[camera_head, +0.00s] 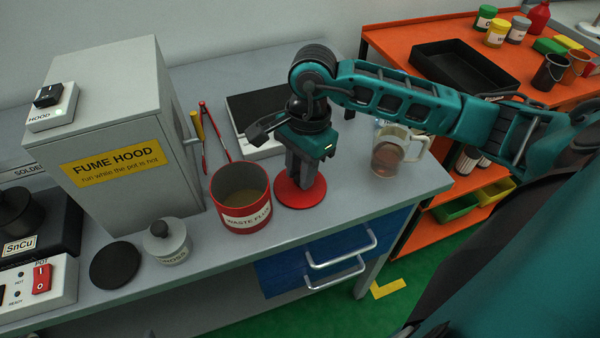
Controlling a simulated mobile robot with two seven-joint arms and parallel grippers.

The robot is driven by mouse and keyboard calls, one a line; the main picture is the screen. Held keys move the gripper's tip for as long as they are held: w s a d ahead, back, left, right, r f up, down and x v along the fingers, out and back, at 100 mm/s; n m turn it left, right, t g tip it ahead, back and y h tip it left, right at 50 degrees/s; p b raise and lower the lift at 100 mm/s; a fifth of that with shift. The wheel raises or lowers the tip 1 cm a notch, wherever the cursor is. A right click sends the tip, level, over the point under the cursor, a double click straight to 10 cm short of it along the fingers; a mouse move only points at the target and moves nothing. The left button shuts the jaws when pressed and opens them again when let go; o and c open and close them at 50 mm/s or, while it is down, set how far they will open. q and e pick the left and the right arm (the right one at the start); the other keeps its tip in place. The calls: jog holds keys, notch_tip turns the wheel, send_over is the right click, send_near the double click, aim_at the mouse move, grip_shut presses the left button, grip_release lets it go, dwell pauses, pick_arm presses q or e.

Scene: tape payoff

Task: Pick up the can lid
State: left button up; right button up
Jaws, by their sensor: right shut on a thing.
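The can lid is a flat red disc (290,195) on the grey bench, just right of the open red can labelled "WASTE FLUX" (241,197). My right gripper (299,182) points down at the lid and is shut on it near its middle; the fingers hide the part they grip. The lid looks level, and I cannot tell whether it is clear of the bench top. The can is upright and holds a brownish content. My left gripper is not in view.
A glass jug of brown liquid (388,152) stands right of the lid. Left are the fume hood box (110,130), a small lidded pot (167,243) and a black disc (115,265). Red and yellow-handled tools (204,135) lie behind the can. An orange shelf unit (400,50) stands at right.

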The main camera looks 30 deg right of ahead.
grip_shut()
jog(key=shift+r, duration=0.15)
